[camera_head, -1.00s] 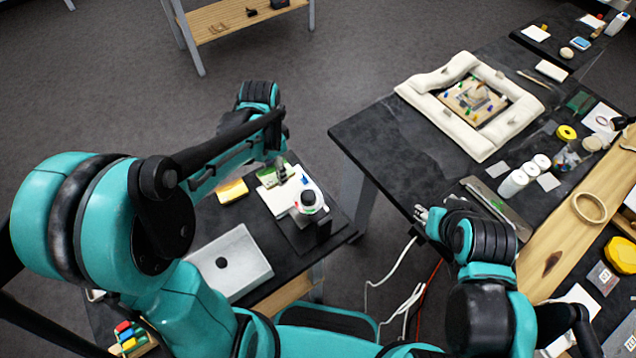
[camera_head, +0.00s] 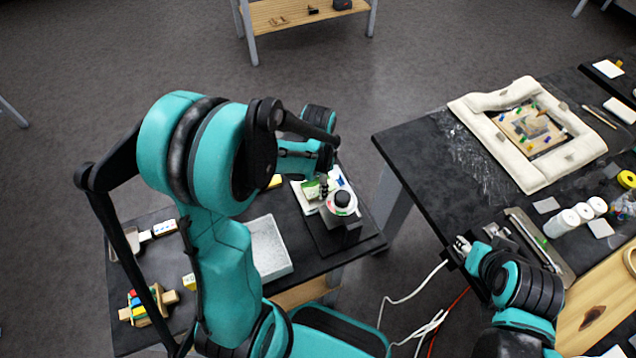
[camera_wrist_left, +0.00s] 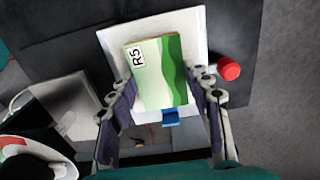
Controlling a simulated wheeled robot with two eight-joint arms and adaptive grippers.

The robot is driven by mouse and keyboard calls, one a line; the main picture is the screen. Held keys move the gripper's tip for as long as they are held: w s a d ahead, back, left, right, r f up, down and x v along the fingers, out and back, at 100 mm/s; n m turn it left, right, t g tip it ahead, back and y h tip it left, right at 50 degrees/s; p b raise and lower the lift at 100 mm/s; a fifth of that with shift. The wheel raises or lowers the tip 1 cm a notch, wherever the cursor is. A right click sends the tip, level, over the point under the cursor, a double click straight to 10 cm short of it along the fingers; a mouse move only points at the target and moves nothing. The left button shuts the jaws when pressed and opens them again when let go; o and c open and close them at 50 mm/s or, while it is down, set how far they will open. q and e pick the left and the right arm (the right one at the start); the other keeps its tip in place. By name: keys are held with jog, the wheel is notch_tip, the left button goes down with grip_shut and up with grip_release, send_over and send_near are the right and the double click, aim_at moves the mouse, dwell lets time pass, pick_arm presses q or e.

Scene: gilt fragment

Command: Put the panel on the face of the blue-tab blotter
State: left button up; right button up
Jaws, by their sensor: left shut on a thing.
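The panel (camera_wrist_left: 158,75) is a flat piece with green bands and an "R5" label, between the fingers of my left gripper (camera_wrist_left: 160,88), which is shut on it. In the head view the panel (camera_head: 312,189) shows as a small green patch by the left gripper (camera_head: 324,184). Under it lies a white blotter (camera_wrist_left: 188,32), with a blue tab (camera_wrist_left: 171,118) at the panel's near edge. I cannot tell whether panel and blotter touch. My right gripper (camera_head: 462,245) is over the right-hand table's near edge; its jaws are too small to read.
A round white and black device (camera_head: 342,202) stands close beside the blotter. A red knob (camera_wrist_left: 229,69) is just right of it in the wrist view. A grey slab (camera_head: 268,248) lies nearer on the small table. The right-hand table (camera_head: 420,150) holds a padded frame.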

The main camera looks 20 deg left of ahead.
pick_arm(q)
jog(key=shift+f, duration=0.2)
jog(key=o, duration=1.1)
jog(key=shift+o, duration=0.2)
jog(key=shift+r, duration=0.1)
jog(key=shift+r, duration=0.3)
notch_tip(320, 180, up, 11)
jog(key=p, duration=0.4)
jog(key=s+d+r+n+t, duration=0.4)
jog(key=s+r+n+t, duration=0.3)
jog(key=s+n, duration=0.1)
jog(key=shift+s, duration=0.9)
